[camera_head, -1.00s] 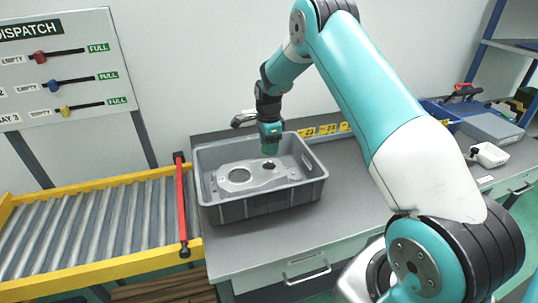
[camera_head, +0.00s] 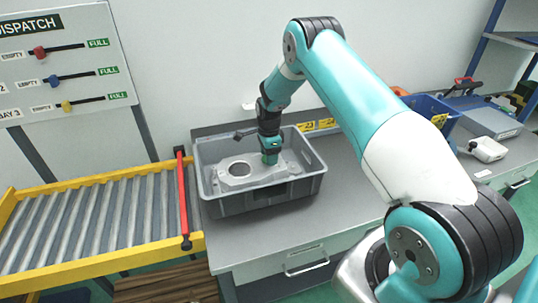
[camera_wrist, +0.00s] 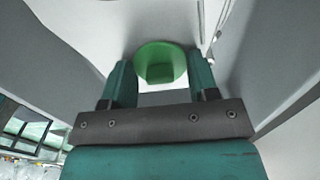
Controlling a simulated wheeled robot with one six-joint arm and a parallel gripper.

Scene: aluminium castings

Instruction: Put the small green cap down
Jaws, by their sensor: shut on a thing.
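My gripper (camera_head: 271,148) points down inside the grey crate (camera_head: 262,201), over the right part of a pale grey casting (camera_head: 257,180) that lies in it. In the wrist view my gripper (camera_wrist: 161,83) is shut on the small green cap (camera_wrist: 160,60), which sits between the two teal fingers. The cap also shows in the head view (camera_head: 270,159), at the casting's top face. A large round opening (camera_head: 239,169) is in the casting left of the cap. Whether the cap touches the casting cannot be told.
A roller conveyor (camera_head: 100,220) with yellow rails and a red bar (camera_head: 183,200) lies left of the crate. The grey bench (camera_head: 345,200) is clear right of the crate. A blue bin (camera_head: 432,108) and a white device (camera_head: 487,149) stand farther right.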

